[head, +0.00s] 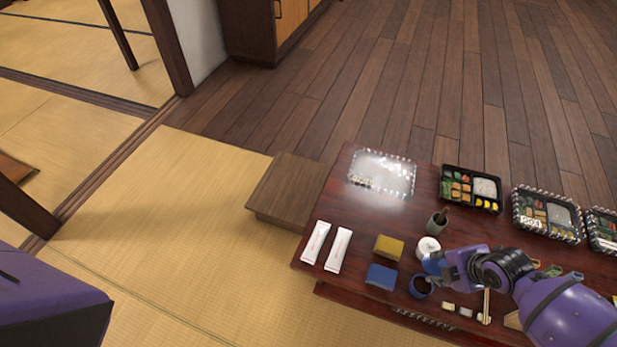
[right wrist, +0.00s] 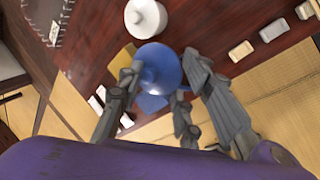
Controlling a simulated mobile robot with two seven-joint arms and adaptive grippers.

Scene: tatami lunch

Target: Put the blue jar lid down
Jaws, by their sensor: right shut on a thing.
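The blue jar lid (right wrist: 160,66) is a round, glossy lid held between the fingers of my right gripper (right wrist: 150,100) in the right wrist view. In the head view my right gripper (head: 441,266) is over the low dark red table, and the lid (head: 431,266) shows at its fingertips. A dark blue jar (head: 421,288) stands open just below it. I cannot tell whether the lid touches anything beneath. My left gripper is out of view; only a purple part of mine shows at lower left.
A white lidded jar (head: 428,245) stands close behind the lid. A yellow block (head: 388,248) and a blue folded cloth (head: 382,276) lie to the left, then two white packets (head: 316,242). Bento trays (head: 472,207) line the back. Small pale blocks (head: 466,312) lie at the front edge.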

